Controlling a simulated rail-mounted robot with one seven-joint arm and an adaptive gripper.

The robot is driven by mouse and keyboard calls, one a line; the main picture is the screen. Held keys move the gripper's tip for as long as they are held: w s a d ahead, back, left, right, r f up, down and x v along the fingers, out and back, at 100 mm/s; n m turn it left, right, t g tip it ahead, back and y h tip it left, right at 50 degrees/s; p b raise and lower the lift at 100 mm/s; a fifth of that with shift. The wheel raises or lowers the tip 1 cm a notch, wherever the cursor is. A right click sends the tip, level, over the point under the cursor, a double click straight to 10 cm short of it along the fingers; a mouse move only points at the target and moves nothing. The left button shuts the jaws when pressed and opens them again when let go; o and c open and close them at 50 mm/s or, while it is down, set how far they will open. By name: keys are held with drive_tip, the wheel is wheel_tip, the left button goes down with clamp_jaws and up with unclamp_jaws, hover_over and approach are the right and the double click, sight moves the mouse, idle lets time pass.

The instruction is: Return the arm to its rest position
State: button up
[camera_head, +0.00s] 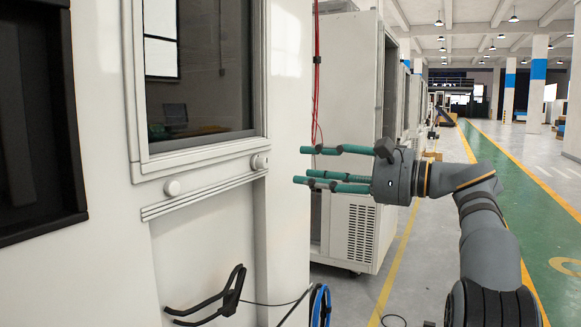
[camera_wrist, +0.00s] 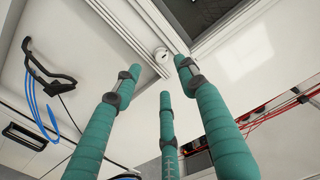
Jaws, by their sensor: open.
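My arm reaches up from the lower right in the head view, and my gripper (camera_head: 318,166) points left towards the white chamber (camera_head: 207,240). Its green fingers are spread and nothing is between them. In the wrist view the three fingers of my gripper (camera_wrist: 159,82) also stand apart and empty. In the head view the fingertips appear to the right of the chamber's window frame (camera_head: 205,156) and its round knob (camera_head: 260,162). I cannot tell the exact gap to the chamber. The knob also shows in the wrist view (camera_wrist: 161,54), beyond the fingertips.
A second white cabinet (camera_head: 350,225) stands behind my gripper. Red cables (camera_head: 316,70) hang near it. An open aisle (camera_head: 530,220) runs to the right.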

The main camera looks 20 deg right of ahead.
sight(266, 163)
drive_tip(key=shift+v, duration=0.95)
drive_tip(key=x, duration=1.2)
drive_tip(key=shift+w, duration=0.1)
drive_tip(key=shift+d, duration=0.15)
